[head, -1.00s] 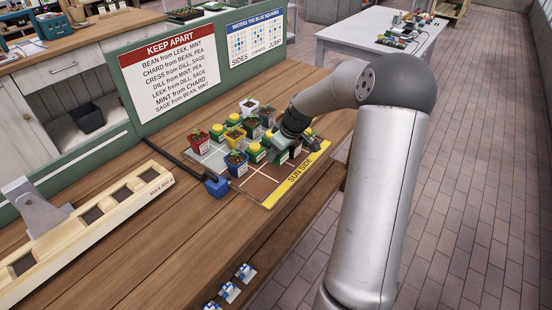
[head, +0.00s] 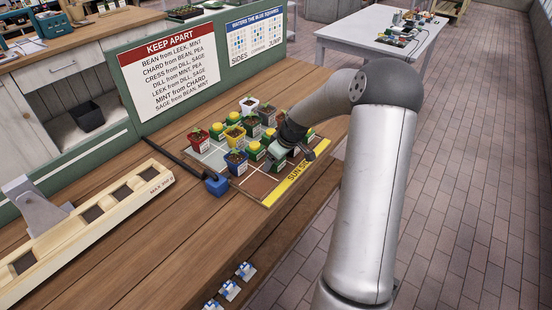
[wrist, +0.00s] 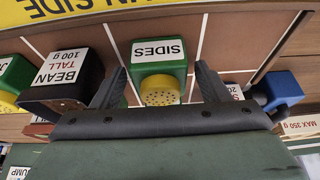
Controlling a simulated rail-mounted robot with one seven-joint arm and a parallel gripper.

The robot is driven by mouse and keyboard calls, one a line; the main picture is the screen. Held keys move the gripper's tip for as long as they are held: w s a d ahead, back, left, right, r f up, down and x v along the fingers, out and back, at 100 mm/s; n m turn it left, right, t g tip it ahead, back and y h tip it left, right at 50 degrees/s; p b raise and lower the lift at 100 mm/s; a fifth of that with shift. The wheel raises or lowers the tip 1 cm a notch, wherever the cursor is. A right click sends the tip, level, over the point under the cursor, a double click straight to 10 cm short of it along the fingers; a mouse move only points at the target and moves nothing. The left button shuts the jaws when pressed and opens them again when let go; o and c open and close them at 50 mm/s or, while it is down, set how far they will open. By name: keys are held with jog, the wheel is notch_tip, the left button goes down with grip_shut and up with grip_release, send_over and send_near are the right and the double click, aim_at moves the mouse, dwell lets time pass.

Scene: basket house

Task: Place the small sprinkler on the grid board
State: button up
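A green sprinkler with a yellow perforated head and a label reading SIDES (wrist: 158,70) stands between my fingers in the wrist view. My gripper (wrist: 160,88) is open, with one finger on each side of it and narrow gaps visible. In the head view my gripper (head: 272,164) is low over the front part of the grid board (head: 261,184), beside the yellow SUN SIDE strip (head: 290,182). It hides much of what is under it there. I cannot tell whether the sprinkler's base fully rests on the board.
A black BEAN TALL pot (wrist: 62,80) is close left of my fingers in the wrist view. More pots and sprinklers crowd the board, including a blue pot (head: 237,161) and a red pot (head: 198,137).

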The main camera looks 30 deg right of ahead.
jog(key=shift+r, duration=0.1)
jog(key=v, duration=1.2)
jog(key=s+a+r+m+g+h, duration=0.1)
jog(key=s+a+g, duration=0.1)
jog(key=s+a, duration=0.95)
jog(key=s+a+m, duration=0.2)
jog(key=s+a, duration=0.2)
jog(key=s, duration=0.4)
jog(key=s+a+m+g, duration=0.1)
jog(key=s+a, duration=0.3)
jog(key=s, duration=0.5)
jog(key=shift+s+a+f+m+g+h+b, duration=0.2)
jog(key=shift+a+f+m+g+h+b, duration=0.1)
jog(key=shift+f+m+h+b, duration=0.15)
jog(key=shift+d, duration=0.1)
